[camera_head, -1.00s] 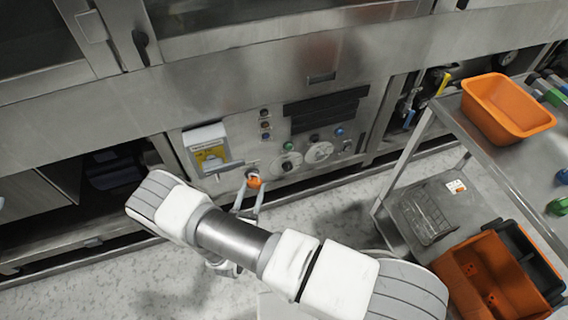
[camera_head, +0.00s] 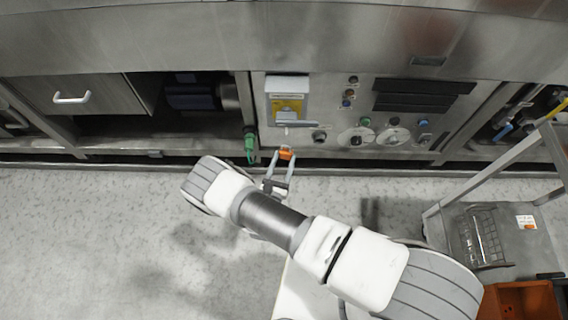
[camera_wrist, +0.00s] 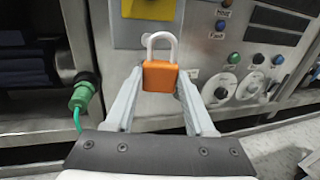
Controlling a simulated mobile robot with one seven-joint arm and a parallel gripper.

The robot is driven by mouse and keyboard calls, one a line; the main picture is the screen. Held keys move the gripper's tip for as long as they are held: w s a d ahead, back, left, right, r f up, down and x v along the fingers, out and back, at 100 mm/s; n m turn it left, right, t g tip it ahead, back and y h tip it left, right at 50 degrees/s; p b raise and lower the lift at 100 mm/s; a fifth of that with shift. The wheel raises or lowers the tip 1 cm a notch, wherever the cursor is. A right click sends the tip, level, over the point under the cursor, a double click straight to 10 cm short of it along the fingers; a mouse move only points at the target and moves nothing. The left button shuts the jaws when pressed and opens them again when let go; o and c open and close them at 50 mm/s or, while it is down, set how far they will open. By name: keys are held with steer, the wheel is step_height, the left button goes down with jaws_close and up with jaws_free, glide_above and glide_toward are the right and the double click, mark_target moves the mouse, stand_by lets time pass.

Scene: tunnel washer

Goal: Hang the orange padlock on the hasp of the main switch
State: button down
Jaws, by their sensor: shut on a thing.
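My gripper (camera_head: 279,162) is shut on the orange padlock (camera_head: 286,155) in front of the panel. In the wrist view the padlock (camera_wrist: 160,76) sits upright between the fingertips, with its grey shackle pointing up. The main switch (camera_head: 287,103) is a grey box with a yellow plate, above and slightly beyond the padlock. In the wrist view, the yellow plate of the main switch (camera_wrist: 148,10) is cut off by the top edge, and the shackle top lies just below it. I cannot make out the hasp clearly.
A green connector with a cable (camera_head: 249,143) hangs left of the switch. Knobs (camera_head: 356,137) and buttons are to its right. A metal cart (camera_head: 540,205) with a wire basket (camera_head: 481,238) and orange bin (camera_head: 520,300) stands at the right. Floor at left is clear.

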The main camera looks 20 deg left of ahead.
steer(key=w+a+f+b, duration=0.1)
steer(key=w+b, duration=0.2)
steer(key=w, duration=0.4)
steer(key=shift+a+f, duration=0.2)
steer(key=shift+a, duration=0.2)
stand_by(0.3)
stand_by(0.7)
steer(key=shift+c, duration=0.9)
jaws_free()
steer(key=shift+s, duration=0.1)
steer(key=s+p, duration=0.2)
steer(key=s, duration=1.5)
